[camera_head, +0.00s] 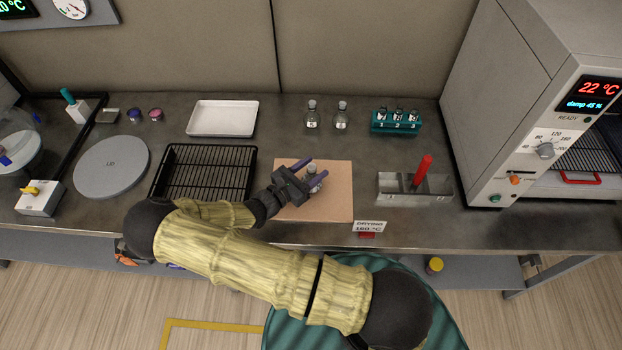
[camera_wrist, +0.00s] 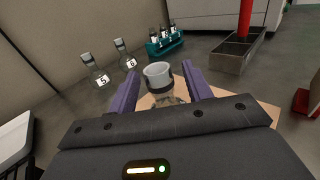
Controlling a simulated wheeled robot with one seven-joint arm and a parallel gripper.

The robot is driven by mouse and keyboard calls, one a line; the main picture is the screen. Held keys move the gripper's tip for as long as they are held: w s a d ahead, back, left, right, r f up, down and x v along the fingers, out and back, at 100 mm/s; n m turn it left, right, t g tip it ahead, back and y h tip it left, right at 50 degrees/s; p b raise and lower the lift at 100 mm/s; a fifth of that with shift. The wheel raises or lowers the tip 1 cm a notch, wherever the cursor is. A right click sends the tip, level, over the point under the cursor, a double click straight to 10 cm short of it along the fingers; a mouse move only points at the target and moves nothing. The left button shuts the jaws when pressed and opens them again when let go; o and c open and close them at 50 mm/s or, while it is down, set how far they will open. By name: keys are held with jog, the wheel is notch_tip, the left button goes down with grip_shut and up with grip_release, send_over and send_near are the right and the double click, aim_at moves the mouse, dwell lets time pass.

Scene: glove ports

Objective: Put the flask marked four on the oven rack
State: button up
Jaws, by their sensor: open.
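A small clear flask with a pale neck (camera_head: 313,182) stands on the brown board, and its mouth shows close up in the wrist view (camera_wrist: 159,75). No number on it is readable. My gripper (camera_head: 314,170) is open, with a purple finger on each side of the flask's neck; I cannot tell whether they touch it. The other flasks read 5 (camera_wrist: 101,79) and 6 (camera_wrist: 130,63), and a teal holder (camera_head: 396,127) carries flasks 1, 2 and 3. The oven (camera_head: 520,75) is at the right, its front open, with a wire rack (camera_head: 585,160) showing inside.
A black wire rack (camera_head: 205,172) and a white tray (camera_head: 222,118) lie left of the board (camera_head: 335,205). A metal box with a red-handled tool (camera_head: 418,186) stands between board and oven. The oven display reads 22 °C.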

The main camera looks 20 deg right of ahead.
dwell(0.4)
grip_shut()
notch_tip(320, 180, up, 10)
jog(key=b, duration=0.1)
dwell(0.6)
dwell(0.4)
